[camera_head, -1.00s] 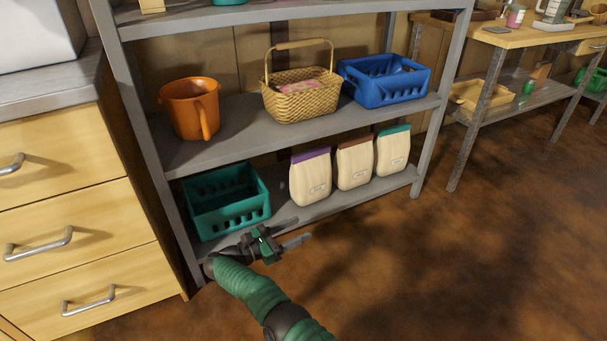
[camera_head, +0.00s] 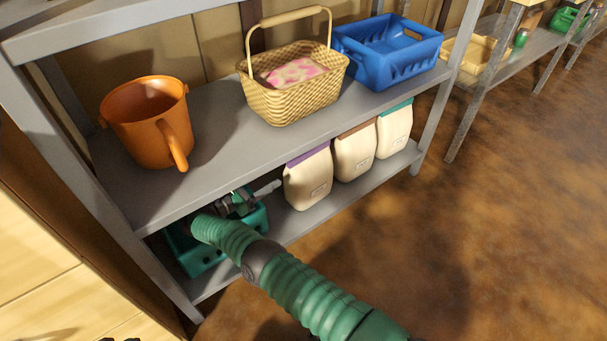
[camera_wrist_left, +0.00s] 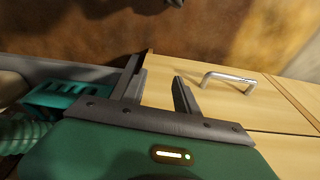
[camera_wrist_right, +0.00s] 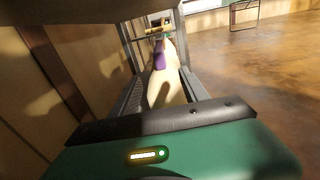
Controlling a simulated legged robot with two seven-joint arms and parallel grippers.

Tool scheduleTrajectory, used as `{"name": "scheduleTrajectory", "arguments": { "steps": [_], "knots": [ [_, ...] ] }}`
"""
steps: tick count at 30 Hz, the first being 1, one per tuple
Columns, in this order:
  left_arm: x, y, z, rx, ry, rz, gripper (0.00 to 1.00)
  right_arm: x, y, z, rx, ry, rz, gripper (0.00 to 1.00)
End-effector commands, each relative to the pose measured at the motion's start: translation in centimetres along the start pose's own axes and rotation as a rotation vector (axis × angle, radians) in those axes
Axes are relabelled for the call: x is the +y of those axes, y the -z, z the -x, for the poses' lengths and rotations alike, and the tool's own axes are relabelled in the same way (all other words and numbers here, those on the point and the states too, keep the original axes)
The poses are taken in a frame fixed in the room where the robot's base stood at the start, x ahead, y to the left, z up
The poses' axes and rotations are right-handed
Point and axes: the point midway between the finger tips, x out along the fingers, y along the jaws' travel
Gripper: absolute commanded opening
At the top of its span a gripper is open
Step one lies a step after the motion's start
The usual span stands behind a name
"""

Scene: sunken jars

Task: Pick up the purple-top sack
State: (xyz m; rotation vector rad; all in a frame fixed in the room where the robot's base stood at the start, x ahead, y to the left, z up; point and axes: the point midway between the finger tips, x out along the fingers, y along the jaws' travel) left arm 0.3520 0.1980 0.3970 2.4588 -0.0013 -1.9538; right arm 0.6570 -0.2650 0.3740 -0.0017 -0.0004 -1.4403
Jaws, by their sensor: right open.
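The purple-top sack (camera_head: 308,180) is cream with a purple band along its top. It stands upright on the lower shelf, leftmost of a row of sacks. My right gripper (camera_head: 256,195) is open, just left of this sack and above the teal crate. In the right wrist view the purple-top sack (camera_wrist_right: 164,88) shows ahead between the two spread fingers; whether they touch it I cannot tell. My left gripper (camera_wrist_left: 158,80) is open and empty in the left wrist view, over wooden drawer fronts.
The brown-top sack (camera_head: 355,153) and teal-top sack (camera_head: 394,130) stand to the right. The teal crate (camera_head: 205,257) lies under my right arm. The shelf above (camera_head: 225,150) holds an orange pot (camera_head: 140,120), a wicker basket (camera_head: 292,90) and a blue crate (camera_head: 390,55).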

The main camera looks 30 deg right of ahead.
Motion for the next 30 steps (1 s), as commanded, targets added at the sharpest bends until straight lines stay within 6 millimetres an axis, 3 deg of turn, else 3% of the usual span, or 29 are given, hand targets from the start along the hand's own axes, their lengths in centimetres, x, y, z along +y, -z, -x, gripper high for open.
{"name": "scheduleTrajectory", "arguments": {
  "steps": [7,13,18,21,29,30],
  "knots": [
    [0.0,-0.3,-1.2,0.0,0.0,0.0,0.36,-0.1,0.3,-6.6,-0.001,0.002,0.002,0.53],
    [0.0,-0.5,-2.2,0.0,0.0,0.0,0.36,0.0,0.2,-9.1,0.0,0.0,0.0,0.53],
    [0.0,-1.2,-5.3,0.0,0.0,0.0,0.36,-0.1,0.7,-12.0,-0.001,0.002,-0.001,0.53],
    [0.0,-1.4,-6.0,0.0,0.0,0.0,0.36,0.0,0.3,-13.5,-0.001,0.001,0.0,0.53],
    [0.0,-1.3,-5.8,0.001,0.0,0.0,0.36,0.0,-0.2,-14.1,0.0,-0.001,0.001,0.53],
    [0.0,-1.3,-5.8,0.001,0.0,0.0,0.36,0.0,-0.2,-14.1,0.0,-0.001,0.001,0.49]
  ]
}}
